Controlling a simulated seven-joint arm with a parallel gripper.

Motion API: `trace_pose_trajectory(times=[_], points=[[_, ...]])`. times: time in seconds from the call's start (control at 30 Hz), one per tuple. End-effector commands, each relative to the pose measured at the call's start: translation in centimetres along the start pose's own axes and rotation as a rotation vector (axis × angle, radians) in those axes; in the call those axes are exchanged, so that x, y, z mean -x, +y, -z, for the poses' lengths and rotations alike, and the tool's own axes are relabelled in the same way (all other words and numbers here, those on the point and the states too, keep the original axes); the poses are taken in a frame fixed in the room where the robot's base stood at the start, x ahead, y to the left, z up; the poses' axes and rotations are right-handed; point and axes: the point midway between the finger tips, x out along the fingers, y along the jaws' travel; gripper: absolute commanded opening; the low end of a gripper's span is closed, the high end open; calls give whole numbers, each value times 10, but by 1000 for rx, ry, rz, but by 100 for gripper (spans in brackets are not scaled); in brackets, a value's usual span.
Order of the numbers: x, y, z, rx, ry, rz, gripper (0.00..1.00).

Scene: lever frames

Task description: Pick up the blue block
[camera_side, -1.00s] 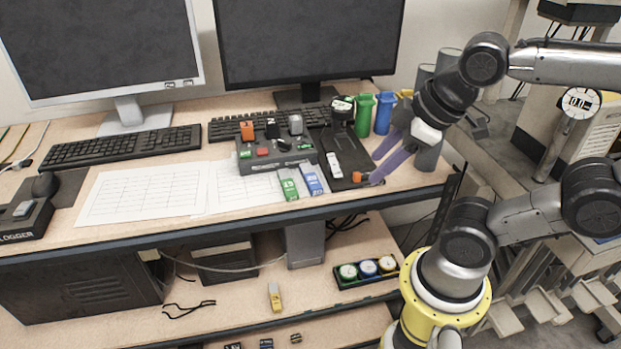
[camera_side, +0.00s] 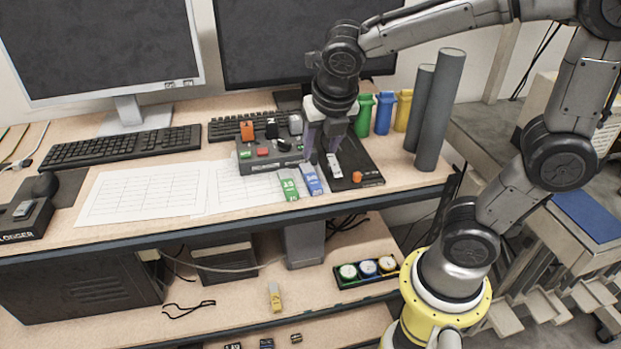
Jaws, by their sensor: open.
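The blue block (camera_side: 312,180) lies flat on the desk with a white label on its top. It lies next to a similar green block (camera_side: 289,188) on its left. My gripper (camera_side: 322,152) points down just behind and above the blue block, its jaws open and empty. It appears apart from the block, though the exact height above the desk is hard to tell. The gripper hides part of the dark panel behind it.
A dark panel (camera_side: 365,160) with a white switch (camera_side: 334,166) and an orange knob lies right of the blocks. A control box (camera_side: 262,163) with buttons stands left behind. Green, blue and yellow bins and two grey cylinders (camera_side: 440,110) stand at right. Paper sheets lie left.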

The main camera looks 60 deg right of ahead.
Motion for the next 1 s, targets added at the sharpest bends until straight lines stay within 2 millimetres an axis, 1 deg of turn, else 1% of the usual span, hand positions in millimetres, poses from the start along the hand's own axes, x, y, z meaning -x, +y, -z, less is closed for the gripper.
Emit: trace_pose_trajectory(times=[0.07, 0.3, 0.4, 0.67, 0.9, 1.0], points=[[-10, 0, 1, 0, 2, 3, 50], [-56, -2, 1, -1, 4, 3, 50], [-70, -1, 0, -2, 2, 3, 50], [-88, -2, 0, -3, 2, 1, 50], [-121, -5, -1, -2, 3, 2, 50], [-130, -4, -1, -2, 2, 0, 50]])
